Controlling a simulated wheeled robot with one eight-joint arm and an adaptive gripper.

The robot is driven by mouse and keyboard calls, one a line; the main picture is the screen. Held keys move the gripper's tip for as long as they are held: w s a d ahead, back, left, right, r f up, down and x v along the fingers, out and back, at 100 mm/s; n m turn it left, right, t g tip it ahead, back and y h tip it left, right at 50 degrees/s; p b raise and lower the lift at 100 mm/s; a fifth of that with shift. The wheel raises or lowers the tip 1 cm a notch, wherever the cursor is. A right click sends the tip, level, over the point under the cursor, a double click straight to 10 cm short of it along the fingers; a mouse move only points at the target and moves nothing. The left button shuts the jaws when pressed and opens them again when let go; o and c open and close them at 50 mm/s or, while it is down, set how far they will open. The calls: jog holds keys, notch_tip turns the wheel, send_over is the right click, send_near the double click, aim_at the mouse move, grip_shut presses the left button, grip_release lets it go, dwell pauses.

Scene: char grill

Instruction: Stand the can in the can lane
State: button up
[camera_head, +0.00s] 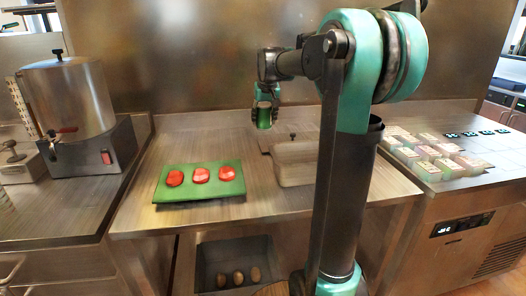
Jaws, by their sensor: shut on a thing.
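My gripper (265,112) hangs fingers-down over the back of the steel counter, right of the green tray. It is shut on a small green can (264,118) with a pale top, which looks roughly upright. The fingers cover the can's sides. The can appears raised above the counter, though its exact height is hard to tell. I cannot clearly make out the can lane; part of the counter is hidden behind my arm.
A green tray (160,197) with red slices lies left of a lidded steel container (295,163). A large steel urn (67,97) stands at left. Several small clear tubs (436,160) stand at right. Dark round items (480,133) sit behind them. Brown items lie in a bin (205,270) below.

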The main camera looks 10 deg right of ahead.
notch_tip(320, 180, down, 14)
jog(key=shift+r, duration=0.25)
dwell(0.3)
jog(key=o, duration=0.9)
jog(key=shift+f, duration=0.15)
jog(key=o, duration=0.5)
